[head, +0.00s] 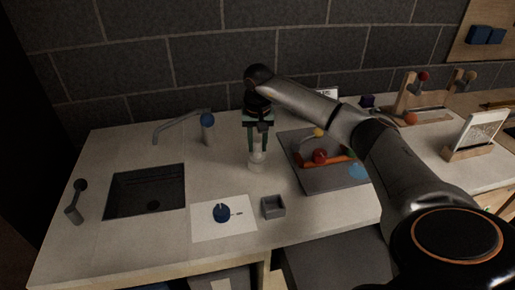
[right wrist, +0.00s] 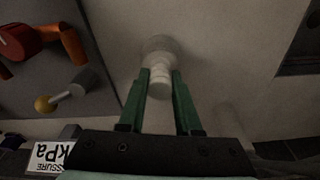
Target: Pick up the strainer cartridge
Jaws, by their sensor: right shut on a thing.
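The strainer cartridge (head: 257,160) is a pale, whitish stepped cylinder, upright at the middle of the light counter. In the right wrist view the cartridge (right wrist: 160,62) shows its wide ribbed end beyond the fingertips and a narrower part between them. My right gripper (head: 258,146) points down over it, its green fingers shut on its upper part. The fingers also show in the right wrist view (right wrist: 162,92). The gripper hides the cartridge's top. I cannot tell whether its base touches the counter. My left gripper is not in view.
A dark sink (head: 146,190) and faucet (head: 180,126) are at left. A grey board (head: 318,180) with red, orange and yellow parts lies close right. A brick wall stands behind.

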